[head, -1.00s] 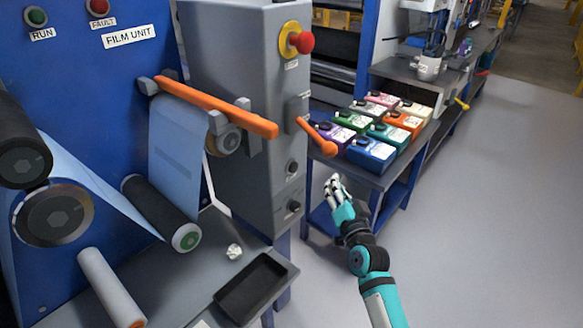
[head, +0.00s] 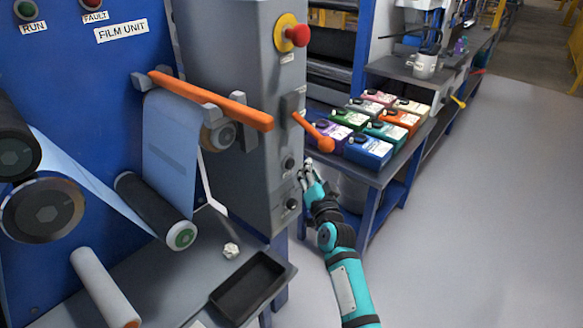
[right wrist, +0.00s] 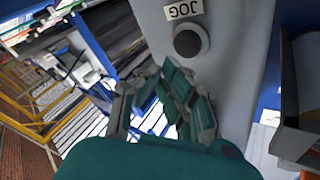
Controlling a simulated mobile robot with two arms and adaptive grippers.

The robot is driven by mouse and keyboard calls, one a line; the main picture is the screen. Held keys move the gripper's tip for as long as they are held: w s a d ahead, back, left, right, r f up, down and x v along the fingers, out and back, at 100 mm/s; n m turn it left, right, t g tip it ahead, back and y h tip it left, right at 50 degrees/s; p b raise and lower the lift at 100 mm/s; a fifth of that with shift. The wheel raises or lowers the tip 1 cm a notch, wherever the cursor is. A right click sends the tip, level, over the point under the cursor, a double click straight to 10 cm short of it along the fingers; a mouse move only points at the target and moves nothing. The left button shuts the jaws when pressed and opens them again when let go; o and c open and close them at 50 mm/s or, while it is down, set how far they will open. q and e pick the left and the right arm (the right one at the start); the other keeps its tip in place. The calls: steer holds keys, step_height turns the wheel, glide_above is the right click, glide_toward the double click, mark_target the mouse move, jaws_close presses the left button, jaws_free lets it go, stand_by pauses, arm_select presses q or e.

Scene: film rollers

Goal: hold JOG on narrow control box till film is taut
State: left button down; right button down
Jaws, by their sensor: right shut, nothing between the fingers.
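The narrow grey control box (head: 235,110) stands right of the blue film unit. In the right wrist view, an upside-down JOG label (right wrist: 183,9) is beside a black round button (right wrist: 190,40). Two black knobs, upper (head: 290,164) and lower (head: 291,204), show in the head view; their labels are unreadable there. My right gripper (head: 307,174) is shut and empty, close to the box's front. Its fingertips (right wrist: 176,72) appear just short of the button; contact cannot be told. My left gripper is out of view.
A red stop button (head: 298,36) and an orange lever (head: 318,135) jut from the box above the knobs. An orange bar (head: 210,100) crosses before the film. Several coloured boxes (head: 368,150) sit on a bench at right. A black tray (head: 248,285) lies below.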

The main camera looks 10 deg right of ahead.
steer(key=shift+w+a, duration=0.45)
steer(key=shift+w, duration=0.05)
stand_by(1.2)
steer(key=shift+w+a, duration=0.25)
steer(key=shift+w, duration=0.05)
steer(key=shift+w+a+r, duration=0.1)
steer(key=shift+w+a, duration=0.25)
steer(key=shift+w, duration=0.05)
stand_by(3.2)
steer(key=shift+d, duration=0.1)
stand_by(0.8)
steer(key=shift+s+d+p, duration=0.4)
steer(key=shift+s+d, duration=0.1)
steer(key=shift+s, duration=0.25)
steer(key=shift+s+d+p, duration=0.5)
steer(key=shift+s+d, duration=0.3)
steer(key=shift+s, duration=0.2)
steer(key=shift+s+d+p, duration=0.45)
steer(key=shift+s+d, duration=0.3)
steer(key=shift+s, duration=0.2)
